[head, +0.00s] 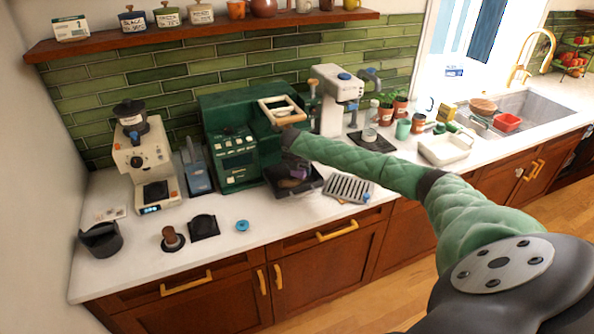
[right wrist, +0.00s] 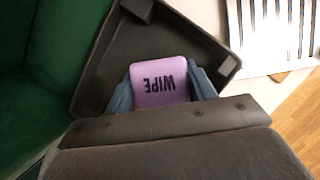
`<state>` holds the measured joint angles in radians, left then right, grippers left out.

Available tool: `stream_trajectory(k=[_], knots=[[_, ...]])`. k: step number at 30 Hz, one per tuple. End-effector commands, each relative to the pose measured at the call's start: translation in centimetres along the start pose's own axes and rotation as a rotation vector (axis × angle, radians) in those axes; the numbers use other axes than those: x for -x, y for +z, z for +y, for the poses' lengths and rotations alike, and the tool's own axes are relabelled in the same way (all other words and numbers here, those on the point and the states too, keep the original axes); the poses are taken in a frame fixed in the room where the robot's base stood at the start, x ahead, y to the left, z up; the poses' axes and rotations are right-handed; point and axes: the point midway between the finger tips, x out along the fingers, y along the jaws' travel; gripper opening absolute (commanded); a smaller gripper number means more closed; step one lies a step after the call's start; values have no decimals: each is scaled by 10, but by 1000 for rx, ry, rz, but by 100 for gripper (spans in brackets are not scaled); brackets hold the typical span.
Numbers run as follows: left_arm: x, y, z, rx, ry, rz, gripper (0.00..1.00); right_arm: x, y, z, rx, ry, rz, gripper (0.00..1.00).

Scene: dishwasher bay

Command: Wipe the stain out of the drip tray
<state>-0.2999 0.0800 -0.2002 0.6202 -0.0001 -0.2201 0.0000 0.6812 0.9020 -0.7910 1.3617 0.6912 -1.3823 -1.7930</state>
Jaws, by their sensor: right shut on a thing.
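The dark drip tray (head: 313,184) sits at the foot of the green espresso machine (head: 232,150), its top open. In the right wrist view its dark floor and rim (right wrist: 112,60) surround my gripper. My right gripper (head: 298,172) is down at the tray, shut on a purple wipe (right wrist: 160,84) marked "WIPE", held between its blue-grey fingers (right wrist: 162,88). I cannot tell whether the wipe touches the tray floor. No stain shows; the wipe and gripper hide part of the floor. My left gripper is not in view.
A slotted metal grate (head: 348,189) lies on the counter right of the tray. A white grinder (head: 336,95) stands behind. A blue round item (head: 242,226) and a tamper (head: 172,240) are at the front left. The counter's front edge is clear near the grate.

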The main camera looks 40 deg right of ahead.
Motion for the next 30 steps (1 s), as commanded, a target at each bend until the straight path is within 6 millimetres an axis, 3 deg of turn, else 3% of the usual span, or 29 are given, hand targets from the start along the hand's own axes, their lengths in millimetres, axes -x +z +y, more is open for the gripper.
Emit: stream_trajectory(k=[15,30], knots=[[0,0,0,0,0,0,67,-7,23,-24,0,0,0,22],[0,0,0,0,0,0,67,0,12,-10,0,2,1,22]])
